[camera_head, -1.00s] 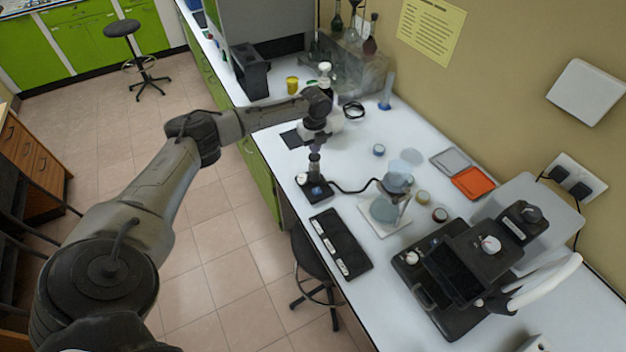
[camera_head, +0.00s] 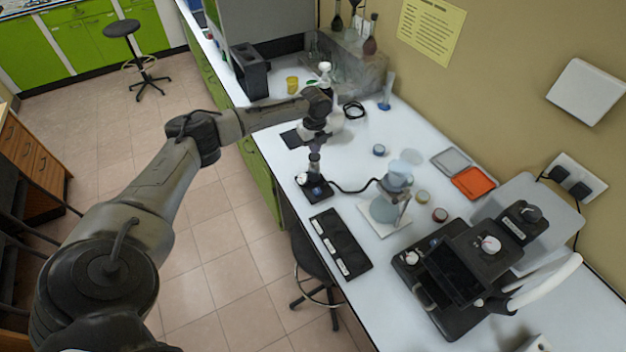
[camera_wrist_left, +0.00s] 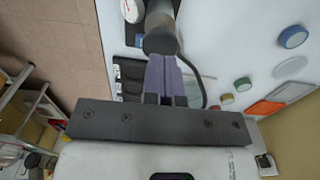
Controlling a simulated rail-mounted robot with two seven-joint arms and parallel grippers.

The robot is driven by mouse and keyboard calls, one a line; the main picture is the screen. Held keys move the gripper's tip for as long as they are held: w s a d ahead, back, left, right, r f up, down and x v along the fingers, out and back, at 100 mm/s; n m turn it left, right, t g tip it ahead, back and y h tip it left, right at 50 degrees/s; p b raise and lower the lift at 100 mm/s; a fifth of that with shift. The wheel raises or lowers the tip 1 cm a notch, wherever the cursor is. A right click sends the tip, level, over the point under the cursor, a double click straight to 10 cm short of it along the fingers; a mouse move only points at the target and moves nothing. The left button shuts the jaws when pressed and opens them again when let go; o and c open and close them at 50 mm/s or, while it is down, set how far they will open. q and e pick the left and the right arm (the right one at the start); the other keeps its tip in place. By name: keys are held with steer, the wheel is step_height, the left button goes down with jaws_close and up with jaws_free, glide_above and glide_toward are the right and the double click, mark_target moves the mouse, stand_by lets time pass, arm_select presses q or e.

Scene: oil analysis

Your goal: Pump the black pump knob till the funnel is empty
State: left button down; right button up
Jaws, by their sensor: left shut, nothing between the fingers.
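The pump stands on the white bench with a dark base (camera_head: 316,188) and a black knob (camera_head: 314,167) on top. My left gripper (camera_head: 315,149) points down right above the knob, shut and empty. In the left wrist view, its purple fingers (camera_wrist_left: 163,70) reach the round dark knob (camera_wrist_left: 160,43); I cannot tell whether they touch it. A black hose runs from the pump to the filter stand. The funnel (camera_head: 398,175) there looks pale blue; its liquid level is not clear. A round glass vessel (camera_head: 383,210) sits below it. My right gripper is not in view.
A black tray (camera_head: 341,246) lies in front of the pump. A black instrument (camera_head: 465,270) stands at the right. Small round tins (camera_head: 440,214) and an orange tray (camera_head: 473,183) lie behind the filter stand.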

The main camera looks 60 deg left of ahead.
arm_select(q)
steer(key=shift+f, duration=0.15)
steer(key=shift+f+b, duration=0.3)
steer(key=shift+f, duration=0.4)
steer(key=shift+f+b, duration=0.55)
steer(key=shift+f, duration=0.9)
steer(key=shift+r, duration=0.25)
steer(key=shift+r+p, duration=2.1)
steer(key=shift+p, duration=0.3)
steer(key=shift+f, duration=0.1)
steer(key=shift+f, duration=0.2)
